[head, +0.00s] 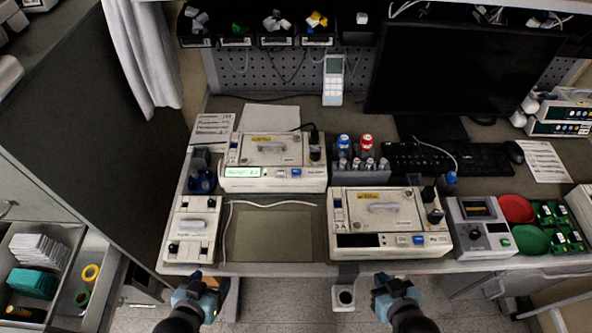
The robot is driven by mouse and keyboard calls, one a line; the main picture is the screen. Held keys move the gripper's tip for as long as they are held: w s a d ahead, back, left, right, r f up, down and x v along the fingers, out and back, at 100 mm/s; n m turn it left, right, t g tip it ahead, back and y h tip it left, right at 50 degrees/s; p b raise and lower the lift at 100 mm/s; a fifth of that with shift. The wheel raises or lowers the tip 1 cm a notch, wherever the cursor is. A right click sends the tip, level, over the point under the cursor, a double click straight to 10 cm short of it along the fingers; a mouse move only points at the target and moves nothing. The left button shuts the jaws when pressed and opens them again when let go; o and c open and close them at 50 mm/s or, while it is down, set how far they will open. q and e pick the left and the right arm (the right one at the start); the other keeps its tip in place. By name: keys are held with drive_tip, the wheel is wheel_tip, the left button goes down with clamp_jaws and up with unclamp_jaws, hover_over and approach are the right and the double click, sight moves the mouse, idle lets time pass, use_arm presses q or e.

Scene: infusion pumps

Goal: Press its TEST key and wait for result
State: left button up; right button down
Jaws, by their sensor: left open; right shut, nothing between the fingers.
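A beige pump unit (275,158) with a lit green display (243,172) and a blue key (296,172) stands at the back middle of the bench. A second, similar unit (388,215) stands at the front, right of centre; its display (358,240) is dark and it has a blue key (418,240). A smaller grey device (482,225) with a dark screen and a green key is right of it. Key labels are too small to read. My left gripper (207,287) is open and empty, and my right gripper (395,285) is shut and empty; both are before the bench's front edge, apart from all devices.
A greenish mat (273,235) with a white cable lies front centre. A narrow beige device (192,228) is left of it. A bottle rack (360,172), keyboard (450,160) and monitor (460,70) stand behind. Red (516,208) and green (530,240) dishes are at right.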

use_arm(q)
drive_tip(key=shift+w+r, duration=0.2)
drive_tip(key=shift+w, duration=0.1)
drive_tip(key=shift+s+f, duration=0.15)
drive_tip(key=shift+s, duration=0.05)
idle(0.8)
idle(0.7)
drive_tip(key=shift+a, duration=0.1)
